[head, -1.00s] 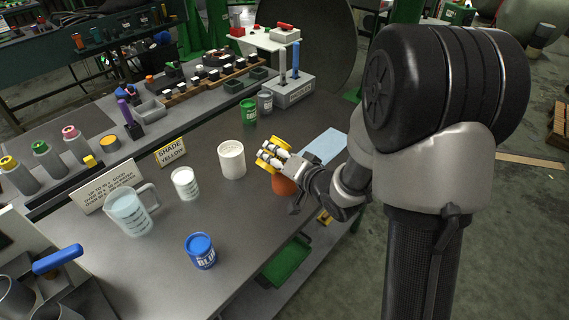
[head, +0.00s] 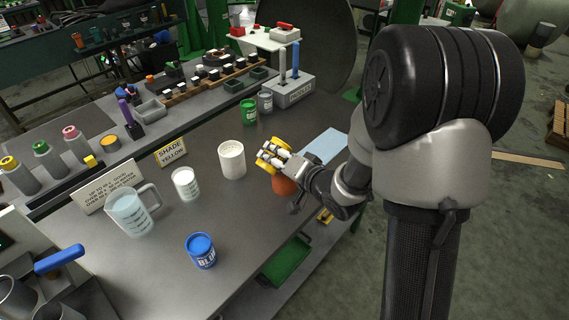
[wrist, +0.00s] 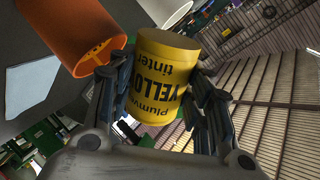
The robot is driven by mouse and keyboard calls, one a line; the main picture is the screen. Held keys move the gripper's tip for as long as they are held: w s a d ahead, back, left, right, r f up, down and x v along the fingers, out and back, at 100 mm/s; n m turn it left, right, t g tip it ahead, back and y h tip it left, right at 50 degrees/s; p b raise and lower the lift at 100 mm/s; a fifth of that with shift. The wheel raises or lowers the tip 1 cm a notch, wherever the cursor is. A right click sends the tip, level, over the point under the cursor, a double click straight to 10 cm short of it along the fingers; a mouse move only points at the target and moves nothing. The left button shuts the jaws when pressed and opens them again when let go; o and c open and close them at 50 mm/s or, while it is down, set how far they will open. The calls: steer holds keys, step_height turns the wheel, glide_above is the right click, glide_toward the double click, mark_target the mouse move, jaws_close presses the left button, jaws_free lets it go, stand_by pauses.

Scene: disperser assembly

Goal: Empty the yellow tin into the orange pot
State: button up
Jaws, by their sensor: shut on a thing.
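The yellow tin (wrist: 165,75), labelled "YELLOW tinter", is held between the fingers of my gripper (wrist: 165,105) in the wrist view. In the head view the yellow tin (head: 266,163) shows partly behind my gripper (head: 280,155). The tin is tilted over the orange pot. The orange pot (head: 284,186) stands on the bench just below my gripper, partly hidden by it. Whether anything is pouring cannot be told.
A white pot (head: 232,160), a small white beaker (head: 186,184), a clear jug (head: 133,212) and a blue tin (head: 201,251) stand on the bench left of my gripper. A green tin (head: 248,111) and a grey tin (head: 265,102) stand behind. A light blue sheet (head: 325,146) lies to the right.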

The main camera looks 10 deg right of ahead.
steer(key=shift+f+m+p, duration=0.2)
steer(key=shift+m+p, duration=0.2)
steer(key=shift+p, duration=0.15)
stand_by(1.0)
steer(key=shift+w+d+r+m+g+y+p, duration=0.1)
steer(key=shift+r+m+g+y+p, duration=0.4)
steer(key=shift+p, duration=1)
stand_by(1.3)
steer(key=shift+f+m+p, duration=0.45)
steer(key=shift+m+p, duration=0.15)
stand_by(2.0)
steer(key=shift+w+d+r+m+g+y+p, duration=0.1)
steer(key=shift+r+m+g+y+p, duration=0.2)
steer(key=shift+p, duration=0.75)
